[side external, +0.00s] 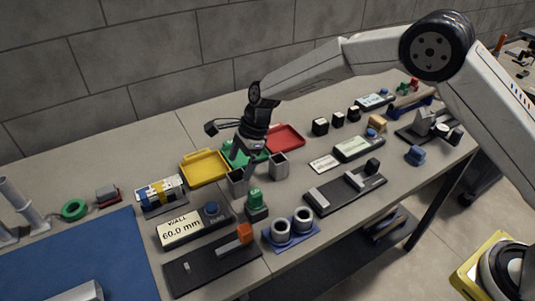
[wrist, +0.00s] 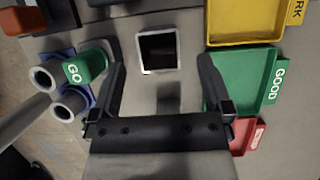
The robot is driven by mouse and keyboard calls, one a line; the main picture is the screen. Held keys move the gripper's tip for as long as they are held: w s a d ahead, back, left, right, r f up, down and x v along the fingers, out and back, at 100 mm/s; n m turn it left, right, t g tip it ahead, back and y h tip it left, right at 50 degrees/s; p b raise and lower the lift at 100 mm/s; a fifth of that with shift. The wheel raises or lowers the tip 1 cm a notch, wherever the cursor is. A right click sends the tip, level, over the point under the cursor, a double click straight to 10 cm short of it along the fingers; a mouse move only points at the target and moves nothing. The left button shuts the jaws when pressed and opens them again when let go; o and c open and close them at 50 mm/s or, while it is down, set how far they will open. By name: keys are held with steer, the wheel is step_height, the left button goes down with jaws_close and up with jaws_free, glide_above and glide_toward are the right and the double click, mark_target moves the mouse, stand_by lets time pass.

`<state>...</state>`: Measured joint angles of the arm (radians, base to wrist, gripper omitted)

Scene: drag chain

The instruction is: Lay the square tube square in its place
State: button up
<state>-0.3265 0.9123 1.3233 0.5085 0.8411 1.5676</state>
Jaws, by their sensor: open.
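Two grey hollow square tubes stand upright on the bench in the side view, a left one (side external: 237,184) and a right one (side external: 279,167). I cannot tell which is the one named, nor which spot is its place. My gripper (side external: 243,163) points down over the bench, close above the left tube. In the wrist view a square tube (wrist: 158,50) shows its dark open end between and slightly beyond the fingertips of my open gripper (wrist: 160,68). A gap shows on both sides of it, and nothing is gripped.
A yellow tray (side external: 204,167), green tray (wrist: 238,82) and red tray (side external: 286,138) lie close behind. The green GO gauge (side external: 255,199), ringed blue base (side external: 291,237) and 60.0 mm wall display (side external: 194,229) stand in front. A blue mat (side external: 90,255) lies at left.

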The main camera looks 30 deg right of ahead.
mark_target(235, 181)
steer(key=shift+x, duration=3.15)
steer(key=shift+s+d, duration=0.1)
steer(key=shift+d, duration=0.1)
jaws_close()
steer(key=shift+r, duration=0.1)
